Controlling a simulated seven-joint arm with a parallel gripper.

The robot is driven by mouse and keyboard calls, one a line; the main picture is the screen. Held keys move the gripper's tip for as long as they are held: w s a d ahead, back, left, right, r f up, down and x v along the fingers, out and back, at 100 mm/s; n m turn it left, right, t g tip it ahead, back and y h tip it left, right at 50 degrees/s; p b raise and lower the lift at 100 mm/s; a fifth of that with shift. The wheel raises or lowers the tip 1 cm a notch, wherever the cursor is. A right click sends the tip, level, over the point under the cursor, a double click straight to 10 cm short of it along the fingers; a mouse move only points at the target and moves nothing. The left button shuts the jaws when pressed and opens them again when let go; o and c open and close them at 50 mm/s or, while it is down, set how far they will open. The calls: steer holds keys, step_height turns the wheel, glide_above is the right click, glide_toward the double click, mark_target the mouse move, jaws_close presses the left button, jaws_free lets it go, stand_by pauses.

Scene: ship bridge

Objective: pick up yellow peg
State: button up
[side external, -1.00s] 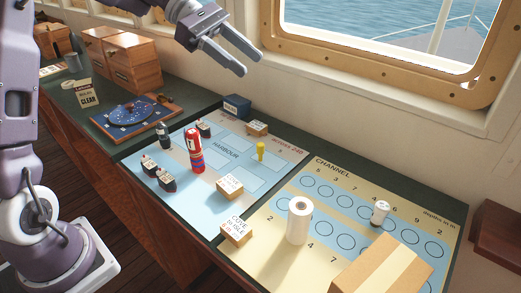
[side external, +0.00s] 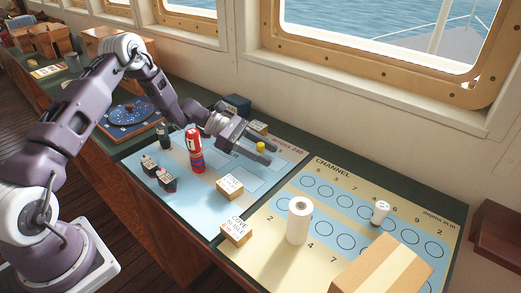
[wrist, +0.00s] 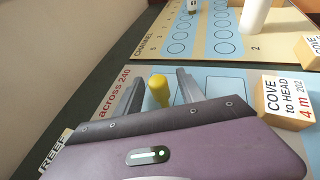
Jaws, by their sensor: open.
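The yellow peg (side external: 261,147) stands on the blue harbour board (side external: 228,205), its lower part hidden behind my gripper in the side view. In the wrist view the yellow peg (wrist: 159,90) shows between the two fingers, with its base hidden by the gripper body. My gripper (side external: 271,154) is low over the board, fingers apart on either side of the peg. In the wrist view my gripper (wrist: 170,83) is open, and the peg looks apart from the left finger and close to the right one; I cannot tell whether it touches.
A wooden block (side external: 230,187) lies in front, another block (side external: 258,127) behind. A white cylinder (side external: 299,220) and a cardboard box (side external: 383,265) stand on the channel board (side external: 335,200) at right.

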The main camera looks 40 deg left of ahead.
steer(key=shift+x, duration=0.9)
jaws_close()
